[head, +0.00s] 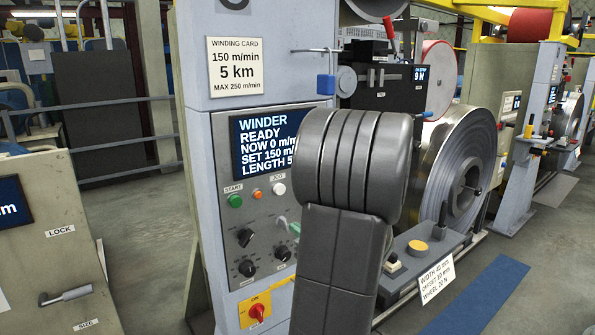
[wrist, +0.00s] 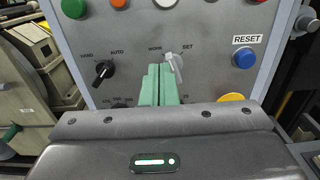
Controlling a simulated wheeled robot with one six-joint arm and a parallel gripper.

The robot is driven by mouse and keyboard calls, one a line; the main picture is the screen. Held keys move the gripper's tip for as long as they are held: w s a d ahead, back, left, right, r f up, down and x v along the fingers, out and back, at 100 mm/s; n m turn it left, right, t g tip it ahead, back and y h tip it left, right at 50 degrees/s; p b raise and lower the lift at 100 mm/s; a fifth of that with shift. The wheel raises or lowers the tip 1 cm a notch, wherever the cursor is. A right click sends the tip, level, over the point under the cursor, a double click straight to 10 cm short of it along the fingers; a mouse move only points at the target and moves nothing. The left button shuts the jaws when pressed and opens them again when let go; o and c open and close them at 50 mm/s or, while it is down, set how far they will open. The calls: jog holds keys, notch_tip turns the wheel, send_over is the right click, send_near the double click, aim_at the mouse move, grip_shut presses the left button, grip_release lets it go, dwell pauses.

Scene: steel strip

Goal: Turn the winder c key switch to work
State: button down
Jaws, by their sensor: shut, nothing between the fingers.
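The key switch (wrist: 175,66) is a light grey key on the grey winder panel (wrist: 220,70) in the wrist view. WORK is printed at its upper left and SET at its upper right. The key is tilted; which mark it points to is hard to tell. My gripper (wrist: 160,72) has green fingers, shut and empty, just left of the key and overlapping it in the picture. I cannot tell whether they touch. In the head view my arm hides much of the panel's right side. The winder screen (head: 268,140) reads READY, NOW 0.
Left of the key is a black HAND/AUTO selector (wrist: 103,72). A blue RESET button (wrist: 244,58) is at the right. A yellow plate with a red switch (head: 257,312) is low on the panel. A steel coil (head: 465,160) stands right of my arm.

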aim_at(284, 224)
jog(key=shift+w+a+r+p, duration=0.1)
jog(key=shift+w+a+p, duration=0.1)
jog(key=shift+w, duration=0.9)
jog(key=shift+w+a+p, duration=0.2)
jog(key=shift+w+p, duration=0.05)
jog(key=shift+w, duration=0.85)
jog(key=shift+w+a+r+p, duration=0.1)
jog(key=shift+w+a+p, duration=0.1)
jog(key=shift+w, duration=0.9)
